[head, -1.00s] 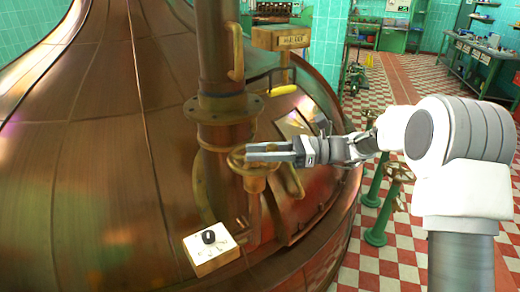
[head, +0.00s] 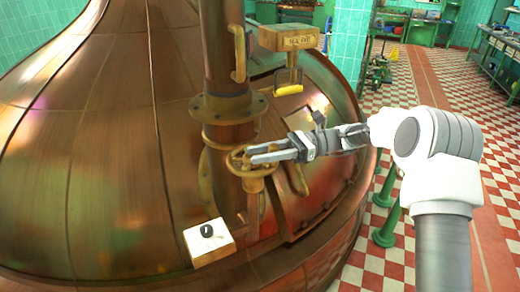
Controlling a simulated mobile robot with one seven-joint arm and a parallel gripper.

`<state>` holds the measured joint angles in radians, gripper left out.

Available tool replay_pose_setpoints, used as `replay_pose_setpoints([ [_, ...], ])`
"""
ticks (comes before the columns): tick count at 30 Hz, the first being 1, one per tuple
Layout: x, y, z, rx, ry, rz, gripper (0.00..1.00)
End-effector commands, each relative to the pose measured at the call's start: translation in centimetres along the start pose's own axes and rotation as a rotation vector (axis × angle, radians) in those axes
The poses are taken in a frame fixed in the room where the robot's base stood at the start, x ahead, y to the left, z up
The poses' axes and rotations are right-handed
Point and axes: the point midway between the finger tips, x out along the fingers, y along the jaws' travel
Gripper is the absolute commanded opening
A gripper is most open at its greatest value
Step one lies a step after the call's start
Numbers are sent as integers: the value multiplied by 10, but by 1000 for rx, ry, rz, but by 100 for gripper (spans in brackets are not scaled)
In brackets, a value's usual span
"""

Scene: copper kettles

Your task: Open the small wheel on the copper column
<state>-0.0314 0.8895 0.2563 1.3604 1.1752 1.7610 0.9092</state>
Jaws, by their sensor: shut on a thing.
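The copper column (head: 222,50) rises from the kettle, with a brass flange (head: 228,107) round it. The small brass wheel (head: 245,171) sits low on the column's right side, below the flange. My gripper (head: 252,155) reaches in from the right, with its fingertips at the wheel's rim, and it is shut on the wheel. The fingers hide part of the wheel.
A white box with a black knob (head: 208,243) sits on the kettle below the wheel. A yellow-handled lever (head: 288,90) hangs under a brass box (head: 288,38) above my gripper. Green stands (head: 388,222) rise from the checkered floor at right.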

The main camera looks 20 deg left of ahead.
Motion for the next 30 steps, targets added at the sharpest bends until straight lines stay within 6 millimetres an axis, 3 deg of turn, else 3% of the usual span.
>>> replay_pose_setpoints([
  [18,-1,2,0,0,1,17,0],
  [19,-1,2,0,0,1,17,39],
  [23,-1,2,0,0,1,17,62],
  [30,-1,2,0,0,0,17,63],
])
